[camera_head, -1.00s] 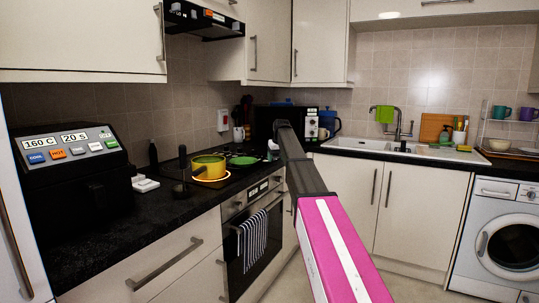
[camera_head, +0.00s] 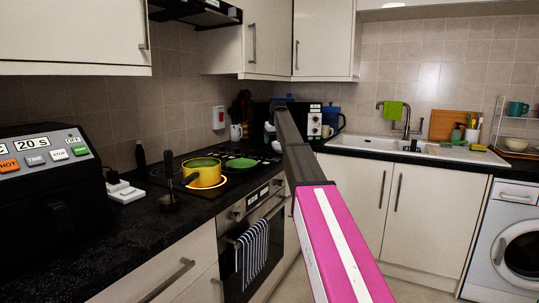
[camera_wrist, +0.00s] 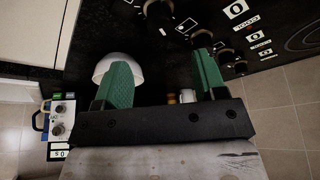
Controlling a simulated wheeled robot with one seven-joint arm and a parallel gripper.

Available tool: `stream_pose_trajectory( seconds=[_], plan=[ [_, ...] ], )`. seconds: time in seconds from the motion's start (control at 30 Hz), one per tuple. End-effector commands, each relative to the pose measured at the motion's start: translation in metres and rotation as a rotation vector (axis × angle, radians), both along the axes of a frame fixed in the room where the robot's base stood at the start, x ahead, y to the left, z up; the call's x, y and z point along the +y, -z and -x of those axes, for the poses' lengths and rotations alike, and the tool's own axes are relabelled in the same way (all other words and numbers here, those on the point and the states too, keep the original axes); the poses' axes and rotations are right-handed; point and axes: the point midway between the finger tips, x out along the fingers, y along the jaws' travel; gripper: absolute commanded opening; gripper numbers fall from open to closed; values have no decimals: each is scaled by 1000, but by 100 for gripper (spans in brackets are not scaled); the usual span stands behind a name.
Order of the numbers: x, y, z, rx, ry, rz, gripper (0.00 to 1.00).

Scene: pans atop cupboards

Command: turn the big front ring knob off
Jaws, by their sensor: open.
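In the wrist view my gripper (camera_wrist: 163,78) is open, its two green fingers apart with nothing held between them. Several dark round knobs show past the fingers on the black hob panel, including one at the top edge (camera_wrist: 158,10) and one near the right finger (camera_wrist: 226,56). I cannot tell which is the big front ring knob. In the head view a yellow pot (camera_head: 203,172) stands on an orange-glowing ring (camera_head: 210,184) of the hob. My arm hides part of the scene there, and the fingers are not clear.
A green pan (camera_head: 242,162) sits behind the pot. A dark utensil (camera_head: 169,182) stands left of it. A black control box (camera_head: 42,178) is on the counter at left. A striped towel (camera_head: 252,253) hangs on the oven door. A white rounded object (camera_wrist: 118,66) is behind the left finger.

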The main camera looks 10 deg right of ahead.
Motion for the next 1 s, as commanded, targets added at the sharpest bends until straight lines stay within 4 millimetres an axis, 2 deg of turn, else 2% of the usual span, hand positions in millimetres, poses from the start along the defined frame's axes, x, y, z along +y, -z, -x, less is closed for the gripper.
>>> stream_pose_trajectory(
  seconds=[0.3, 0.5, 0.7, 1.0],
  plan=[
    [5, 50, -21, 1, 0, 1, 65],
    [8, 77, -31, 0, 2, 1, 65],
    [9, 89, -36, -2, 2, 1, 65],
    [9, 91, -37, -2, 2, 1, 65]
  ],
)
